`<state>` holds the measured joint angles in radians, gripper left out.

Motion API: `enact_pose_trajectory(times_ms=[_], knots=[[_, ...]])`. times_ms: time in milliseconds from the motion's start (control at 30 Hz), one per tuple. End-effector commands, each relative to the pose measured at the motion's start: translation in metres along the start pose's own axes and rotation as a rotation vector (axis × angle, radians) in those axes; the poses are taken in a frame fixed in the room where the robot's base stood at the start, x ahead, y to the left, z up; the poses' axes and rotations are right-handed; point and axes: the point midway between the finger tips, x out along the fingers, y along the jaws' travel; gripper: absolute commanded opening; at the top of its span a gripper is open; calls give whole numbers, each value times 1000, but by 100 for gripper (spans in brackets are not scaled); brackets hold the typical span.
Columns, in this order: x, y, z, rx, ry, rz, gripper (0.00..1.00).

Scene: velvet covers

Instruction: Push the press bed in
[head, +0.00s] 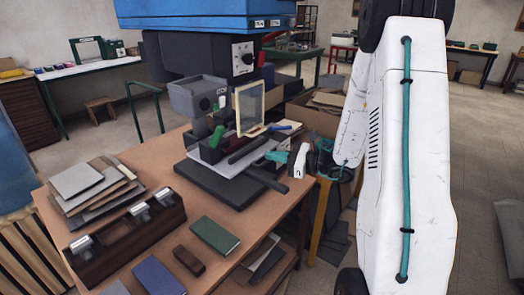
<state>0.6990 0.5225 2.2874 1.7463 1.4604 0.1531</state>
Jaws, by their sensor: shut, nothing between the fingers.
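The press (198,97) stands at the back of the brown workbench, with a grey head and a dark base. Its bed appears to be the pale flat plate (212,166) low on the press, over the dark base slab (215,187). A dark bar (267,180) sticks out at the slab's right. I cannot tell how far out the bed sits. My gripper (277,157) is shut and empty at the right of the press, with teal fingers pointing left towards it. From this angle I cannot tell whether the fingertips touch the bed.
A framed pane (249,107) and a green handle (216,137) rise above the bed. Stacked boards (76,180), a wooden holder (125,238), a green book (215,235) and a brown block (188,261) lie on the bench (160,178). A cardboard box (312,117) stands behind.

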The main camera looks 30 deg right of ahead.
Motion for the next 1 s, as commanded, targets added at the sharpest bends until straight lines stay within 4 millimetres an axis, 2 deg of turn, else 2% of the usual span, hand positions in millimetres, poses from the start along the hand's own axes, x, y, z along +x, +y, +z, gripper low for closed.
enact_pose_trajectory(times_ms=[33, 133, 267, 367, 467, 800, 1000], knots=[[-12, -17, -22, 55, -3, -83, 0], [-30, -42, -51, 126, -12, -214, 0], [-44, -57, -71, 171, -18, -305, 0], [-44, -62, -76, 180, -20, -327, 0], [-32, -66, -76, 180, -20, -326, 0], [35, -88, -76, 179, -21, -322, 0], [68, -98, -76, 179, -20, -323, 0]])
